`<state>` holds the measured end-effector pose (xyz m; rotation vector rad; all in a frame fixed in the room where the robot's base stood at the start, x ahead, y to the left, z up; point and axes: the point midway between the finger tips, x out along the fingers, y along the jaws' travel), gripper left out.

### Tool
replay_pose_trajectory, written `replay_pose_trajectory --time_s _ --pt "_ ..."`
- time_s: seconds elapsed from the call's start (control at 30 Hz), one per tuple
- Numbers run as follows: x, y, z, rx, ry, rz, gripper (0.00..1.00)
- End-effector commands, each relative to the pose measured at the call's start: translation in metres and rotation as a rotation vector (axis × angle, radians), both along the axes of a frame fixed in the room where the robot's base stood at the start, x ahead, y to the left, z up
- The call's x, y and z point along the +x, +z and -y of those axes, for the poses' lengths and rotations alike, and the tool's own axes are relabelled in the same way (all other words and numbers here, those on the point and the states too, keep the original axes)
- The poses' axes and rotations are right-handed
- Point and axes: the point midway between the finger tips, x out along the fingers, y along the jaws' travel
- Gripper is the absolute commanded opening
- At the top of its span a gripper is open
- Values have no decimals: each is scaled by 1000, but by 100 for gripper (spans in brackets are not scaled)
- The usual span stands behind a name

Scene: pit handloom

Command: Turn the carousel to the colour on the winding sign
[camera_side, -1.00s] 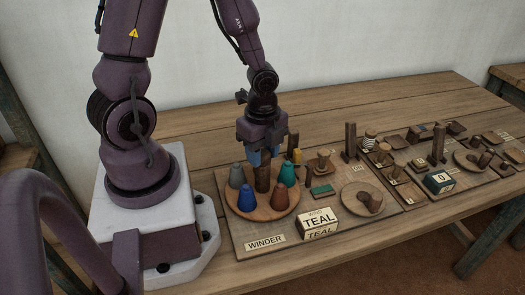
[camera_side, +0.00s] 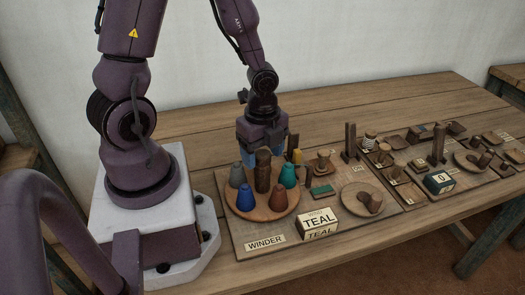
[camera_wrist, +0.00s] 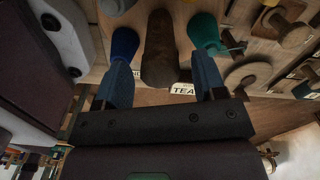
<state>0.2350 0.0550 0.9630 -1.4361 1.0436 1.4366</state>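The round wooden carousel (camera_side: 262,211) carries a grey cone (camera_side: 237,176), a blue cone (camera_side: 246,197), a brown cone (camera_side: 279,195) and a teal cone (camera_side: 288,175) around a dark wooden centre post (camera_side: 263,173). The winding sign (camera_side: 318,222) reads TEAL and stands at the front right of the carousel. My gripper (camera_side: 263,150) is over the post with its blue fingers spread. In the wrist view, the fingers (camera_wrist: 161,64) lie either side of the post (camera_wrist: 159,48), with gaps showing; the blue cone (camera_wrist: 124,43) and teal cone (camera_wrist: 207,34) are beyond them.
A WINDER label (camera_side: 265,242) lies at the board's front edge. More boards with small parts continue right. The table behind is clear.

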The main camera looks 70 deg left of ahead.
Motion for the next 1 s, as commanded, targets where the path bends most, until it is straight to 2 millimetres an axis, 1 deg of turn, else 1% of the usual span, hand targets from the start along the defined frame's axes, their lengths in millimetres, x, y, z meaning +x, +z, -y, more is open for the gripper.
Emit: replay_pose_trajectory --time_s 0.13,0.27,0.37,0.7,0.83,1.0 --pt "1 3 0 1 0 3 64" --pt "1 16 -1 3 3 6 64" --pt "1 32 -2 5 5 8 64" --pt "1 97 -1 5 2 7 64" --pt "1 116 0 3 0 4 64" --pt "0 128 0 0 -1 1 64"
